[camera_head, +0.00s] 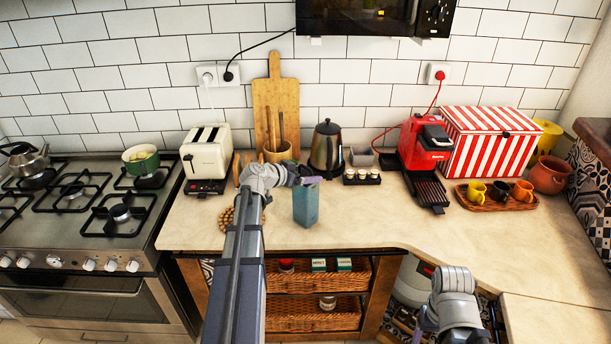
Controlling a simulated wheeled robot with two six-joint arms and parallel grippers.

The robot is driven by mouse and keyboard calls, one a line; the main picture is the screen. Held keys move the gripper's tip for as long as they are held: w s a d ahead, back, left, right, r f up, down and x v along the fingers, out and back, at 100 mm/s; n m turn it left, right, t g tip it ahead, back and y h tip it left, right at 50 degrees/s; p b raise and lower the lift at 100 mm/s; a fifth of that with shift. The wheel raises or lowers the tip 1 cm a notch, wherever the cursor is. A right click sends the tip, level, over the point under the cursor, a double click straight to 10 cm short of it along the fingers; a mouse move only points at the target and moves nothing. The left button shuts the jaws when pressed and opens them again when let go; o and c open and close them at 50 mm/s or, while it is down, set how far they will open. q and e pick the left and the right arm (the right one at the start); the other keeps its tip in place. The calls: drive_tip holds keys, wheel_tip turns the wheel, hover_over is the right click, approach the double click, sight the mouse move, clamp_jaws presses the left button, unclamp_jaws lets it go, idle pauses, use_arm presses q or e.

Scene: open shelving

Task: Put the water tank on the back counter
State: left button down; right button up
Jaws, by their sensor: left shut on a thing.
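The water tank (306,206) is a tall, blue-green, see-through container. It is upright at the front middle of the counter (360,221). My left gripper (308,181) is at the tank's top and shut on it. I cannot tell whether the tank's base touches the counter or is just above it. My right gripper (421,326) is low at the bottom right, in front of the counter. Its fingers are too unclear to tell whether they are open.
A red coffee machine (424,141) and a red-striped box (487,144) stand at the back right. A kettle (326,148), a small tray of jars (362,176) and a toaster (207,153) are behind. A cup tray (496,201) is at right. The counter between the tank and cup tray is clear.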

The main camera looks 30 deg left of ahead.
use_arm(q)
unclamp_jaws()
drive_tip(key=shift+f, duration=0.1)
drive_tip(key=shift+s+r+p, duration=0.2)
drive_tip(key=shift+r+p, duration=0.1)
drive_tip(key=shift+r, duration=0.05)
drive_tip(key=p+v, duration=0.4)
drive_tip(key=v, duration=0.7)
drive_tip(key=shift+s+a+p, duration=0.15)
drive_tip(key=shift+s+p, duration=0.15)
drive_tip(key=shift+p, duration=0.1)
drive_tip(key=shift+w+f, duration=0.1)
